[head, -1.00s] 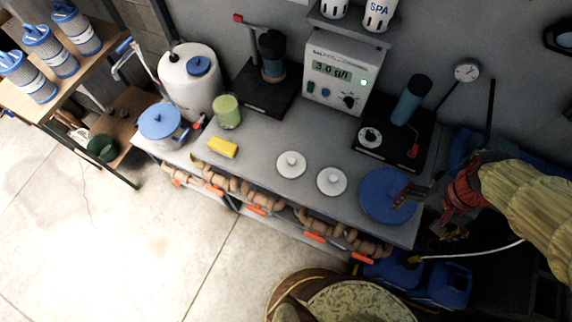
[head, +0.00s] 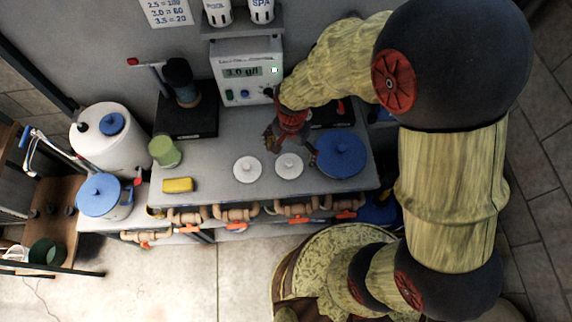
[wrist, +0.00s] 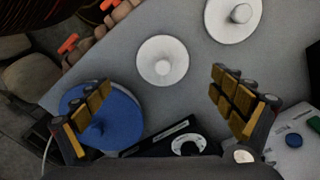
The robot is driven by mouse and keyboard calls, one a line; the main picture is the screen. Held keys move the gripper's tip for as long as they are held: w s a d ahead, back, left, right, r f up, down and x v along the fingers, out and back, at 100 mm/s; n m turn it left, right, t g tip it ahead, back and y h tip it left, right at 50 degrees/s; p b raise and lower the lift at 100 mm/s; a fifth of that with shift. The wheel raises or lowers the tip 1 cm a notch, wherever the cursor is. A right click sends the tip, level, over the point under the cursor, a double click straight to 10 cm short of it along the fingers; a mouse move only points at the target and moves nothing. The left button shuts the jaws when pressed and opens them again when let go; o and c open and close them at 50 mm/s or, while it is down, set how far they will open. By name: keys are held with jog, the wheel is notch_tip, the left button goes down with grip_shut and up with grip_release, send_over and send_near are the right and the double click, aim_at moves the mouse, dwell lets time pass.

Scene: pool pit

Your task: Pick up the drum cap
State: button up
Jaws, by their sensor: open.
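No label marks the drum cap. The candidates are a large blue round cap with a knob (head: 341,153) at the bench's right end and two small white knobbed discs, the left one (head: 248,169) and the right one (head: 289,165). My gripper (head: 272,138) is open and empty above the bench, behind the white discs. In the wrist view my gripper's fingers (wrist: 160,86) are spread wide. The right white disc (wrist: 162,60) shows just beyond the gap, and the left one (wrist: 232,18) is at the top. The left finger partly covers the blue cap (wrist: 122,125).
A test meter (head: 245,72) stands at the back. A black stand (head: 330,114) is partly hidden behind my arm. A yellow sponge (head: 178,185), a green cup (head: 165,152), a blue-lidded pot (head: 103,195) and a white drum (head: 108,140) are left. Pipes with orange handles run along the front.

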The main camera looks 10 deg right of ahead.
aim_at(290, 162)
jog(key=f, duration=0.2)
jog(key=f+b, duration=0.1)
jog(key=f, duration=0.4)
jog(key=shift+w+a+f, duration=0.1)
jog(key=shift+w+f, duration=0.1)
jog(key=shift+w, duration=0.1)
jog(key=shift+c, duration=0.2)
jog(key=c, duration=0.9)
jog(key=shift+s, duration=0.15)
jog(key=c, duration=0.6)
jog(key=shift+s+f, duration=0.1)
